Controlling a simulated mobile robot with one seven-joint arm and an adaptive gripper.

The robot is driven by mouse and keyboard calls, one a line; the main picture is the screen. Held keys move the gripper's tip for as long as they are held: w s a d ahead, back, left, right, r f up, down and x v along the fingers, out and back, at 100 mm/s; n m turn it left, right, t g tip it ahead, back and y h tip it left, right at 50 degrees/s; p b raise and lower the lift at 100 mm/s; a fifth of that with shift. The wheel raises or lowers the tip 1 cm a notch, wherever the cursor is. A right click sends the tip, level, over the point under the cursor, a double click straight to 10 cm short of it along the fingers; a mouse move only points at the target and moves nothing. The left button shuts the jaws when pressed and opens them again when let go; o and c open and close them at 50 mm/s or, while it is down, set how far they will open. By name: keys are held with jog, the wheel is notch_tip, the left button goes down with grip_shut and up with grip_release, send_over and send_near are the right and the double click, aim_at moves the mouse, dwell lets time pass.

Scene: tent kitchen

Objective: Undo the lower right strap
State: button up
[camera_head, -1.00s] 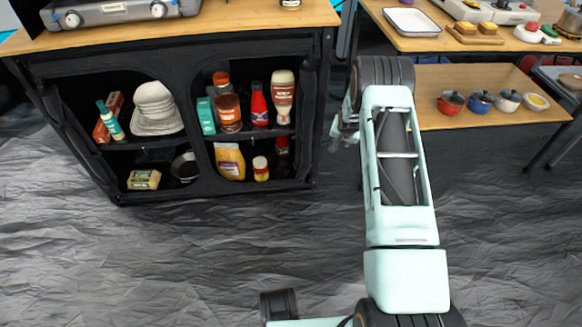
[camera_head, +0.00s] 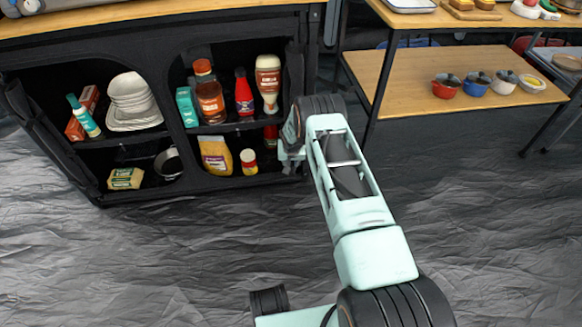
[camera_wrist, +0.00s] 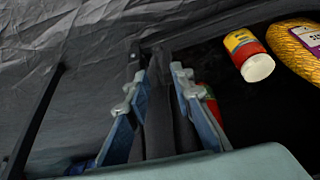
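The black fabric cabinet (camera_head: 160,190) stands at the left in the head view, its front open. A dark rolled flap (camera_head: 296,70) runs down its right edge. My gripper (camera_head: 291,160) is at the lower part of that edge, partly hidden by my wrist. In the wrist view my gripper (camera_wrist: 158,80) has its two fingers apart, one on each side of a dark fabric strip (camera_wrist: 160,120). I cannot tell whether the fingers touch it. The lower right strap cannot be told apart from the dark fabric.
A wooden table with a lower shelf (camera_head: 400,85) stands to the right, with several small pots. The dark floor in front is clear.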

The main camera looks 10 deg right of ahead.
jog(key=shift+x, duration=0.95)
jog(key=shift+r, duration=0.1)
grip_shut()
